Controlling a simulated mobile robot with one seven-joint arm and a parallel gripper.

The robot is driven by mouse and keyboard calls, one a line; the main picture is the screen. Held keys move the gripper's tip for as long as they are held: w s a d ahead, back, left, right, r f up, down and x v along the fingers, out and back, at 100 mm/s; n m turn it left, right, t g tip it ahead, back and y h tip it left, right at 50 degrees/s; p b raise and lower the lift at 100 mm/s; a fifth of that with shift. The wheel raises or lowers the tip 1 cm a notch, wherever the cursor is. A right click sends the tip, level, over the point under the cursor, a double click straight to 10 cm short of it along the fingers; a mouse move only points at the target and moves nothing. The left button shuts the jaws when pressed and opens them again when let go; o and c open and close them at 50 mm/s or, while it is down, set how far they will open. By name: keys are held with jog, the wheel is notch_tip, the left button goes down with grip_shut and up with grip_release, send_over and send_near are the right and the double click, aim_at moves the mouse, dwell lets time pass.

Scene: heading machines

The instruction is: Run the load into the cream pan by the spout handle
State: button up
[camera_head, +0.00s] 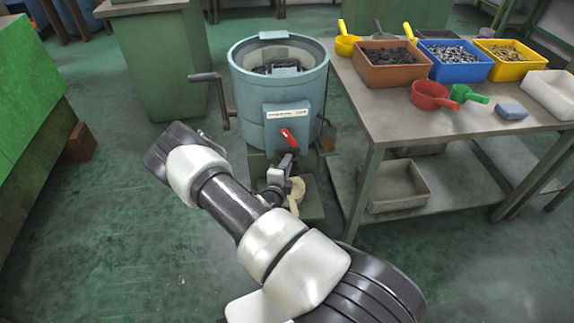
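The blue-grey round tub (249,95) stands at the centre, with dark pieces (277,67) inside. A red handle (288,136) sticks out from the box on its front, below a white label. A small cream pan (297,190) is low in front of the tub, partly hidden by my arm. My gripper (286,160) is just below the red handle, close to it. I cannot tell whether it touches the handle, or whether its fingers are open or shut. The spout opening and the pan's inside are hidden.
A crank (221,100) juts from the tub's left. The table (385,128) at right bears brown (398,75), blue (458,72) and yellow (511,70) bins, a white tray (553,92) and several scoops. A beige tray (398,200) is on its lower shelf. The left floor is clear.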

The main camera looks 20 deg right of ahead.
jog(key=shift+c, duration=0.4)
grip_shut()
jog(key=s, duration=0.1)
jog(key=s+a+p, duration=0.1)
jog(key=s, duration=0.1)
jog(key=shift+s+p, duration=0.3)
jog(key=shift+o, duration=0.4)
grip_release()
